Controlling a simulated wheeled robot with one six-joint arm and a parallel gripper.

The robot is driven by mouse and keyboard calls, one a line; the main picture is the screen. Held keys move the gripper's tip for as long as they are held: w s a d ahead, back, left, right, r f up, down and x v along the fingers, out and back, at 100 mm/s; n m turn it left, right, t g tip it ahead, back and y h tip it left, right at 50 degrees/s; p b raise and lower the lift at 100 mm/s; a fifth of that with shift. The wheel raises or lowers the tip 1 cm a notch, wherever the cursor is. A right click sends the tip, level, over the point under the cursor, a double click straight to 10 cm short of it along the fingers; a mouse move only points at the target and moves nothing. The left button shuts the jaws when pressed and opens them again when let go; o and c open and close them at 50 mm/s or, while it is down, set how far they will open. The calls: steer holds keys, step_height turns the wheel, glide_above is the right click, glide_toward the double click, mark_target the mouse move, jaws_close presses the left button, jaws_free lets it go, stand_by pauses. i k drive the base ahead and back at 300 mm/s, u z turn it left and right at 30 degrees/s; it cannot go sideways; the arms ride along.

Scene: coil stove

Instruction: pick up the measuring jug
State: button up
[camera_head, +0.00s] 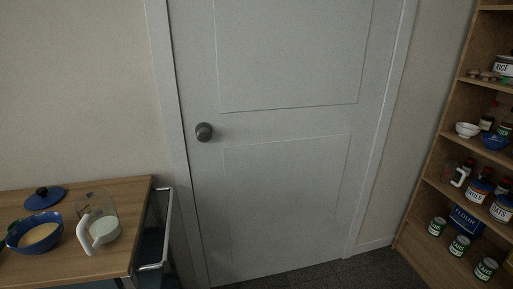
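A clear measuring jug (97,207) with a white handle stands on the wooden top of a cart or table (135,196) at the lower left. Its handle points toward the lower left, and something pale shows in its lower part. My gripper does not show in this view.
A blue bowl (20,239) with pale yellow contents and a blue lid (44,199) are left of the jug. A metal rail (168,225) runs along the cart's right end. A closed door (285,125) and a stocked wooden shelf unit (423,190) stand beyond.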

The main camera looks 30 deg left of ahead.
mark_target(96, 210)
steer(key=i, duration=1.5)
steer(key=u, duration=3.35)
